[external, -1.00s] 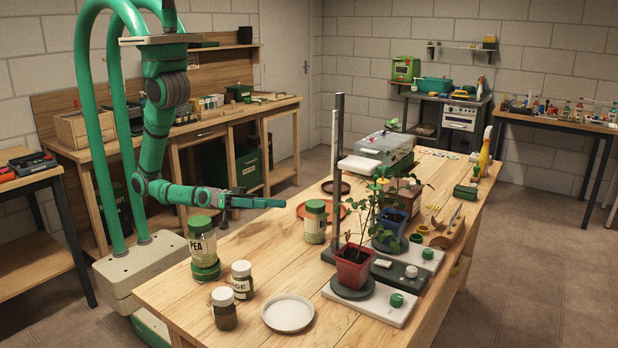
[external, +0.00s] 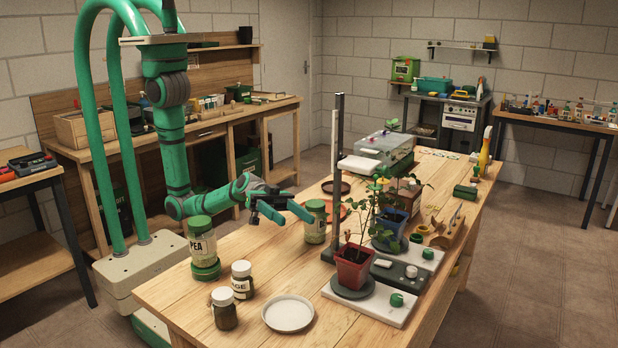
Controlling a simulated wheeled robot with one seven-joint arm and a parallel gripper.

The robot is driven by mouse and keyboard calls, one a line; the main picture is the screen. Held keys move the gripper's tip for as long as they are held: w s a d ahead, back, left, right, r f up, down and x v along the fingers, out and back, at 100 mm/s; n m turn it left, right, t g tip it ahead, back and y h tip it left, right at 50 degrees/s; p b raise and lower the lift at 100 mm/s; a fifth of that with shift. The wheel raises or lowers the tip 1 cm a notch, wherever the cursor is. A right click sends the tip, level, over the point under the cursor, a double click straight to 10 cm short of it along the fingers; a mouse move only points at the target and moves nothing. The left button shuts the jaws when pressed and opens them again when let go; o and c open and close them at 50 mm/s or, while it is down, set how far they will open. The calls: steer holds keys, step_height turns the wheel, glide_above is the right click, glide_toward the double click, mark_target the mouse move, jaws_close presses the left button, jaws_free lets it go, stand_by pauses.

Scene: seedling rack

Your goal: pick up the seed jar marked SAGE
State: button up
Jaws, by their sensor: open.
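A small glass jar with a pale lid (external: 242,281) stands upright on the near left part of the wooden table (external: 270,258). Its label shows "AGE"; the first letter is not clear. A similar pale-lidded jar (external: 224,309) stands just in front of it, with no readable label facing the camera. My gripper (external: 294,218) is open and empty above the table, behind and to the right of the "AGE" jar, with its fingers pointing right. It is well apart from that jar and close to a green-lidded jar (external: 315,222).
A taller green-lidded jar marked PEA (external: 202,241) stands behind the "AGE" jar. A white saucer (external: 288,314) lies to its right. A potted plant in a red pot (external: 353,267) and a dark upright post (external: 337,170) stand further right. Bare tabletop lies between.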

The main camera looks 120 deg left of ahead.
steer(key=s+d+f+m+g+h, duration=0.2)
steer(key=d+f+m+g+h, duration=0.1)
steer(key=d+m+g, duration=0.1)
steer(key=m+g+h, duration=0.2)
steer(key=m+g, duration=0.4)
glide_toward(240, 277)
steer(key=shift+d+f, duration=0.35)
steer(key=shift+d, duration=0.05)
steer(key=x, duration=0.5)
steer(key=shift+w+d+f, duration=0.1)
steer(key=shift+d+f, duration=0.05)
steer(key=shift+d, duration=0.05)
steer(key=shift+w+x, duration=0.2)
steer(key=shift+x, duration=2.4)
steer(key=shift+a, duration=0.1)
steer(key=shift+c, duration=0.6)
steer(key=c, duration=1.1)
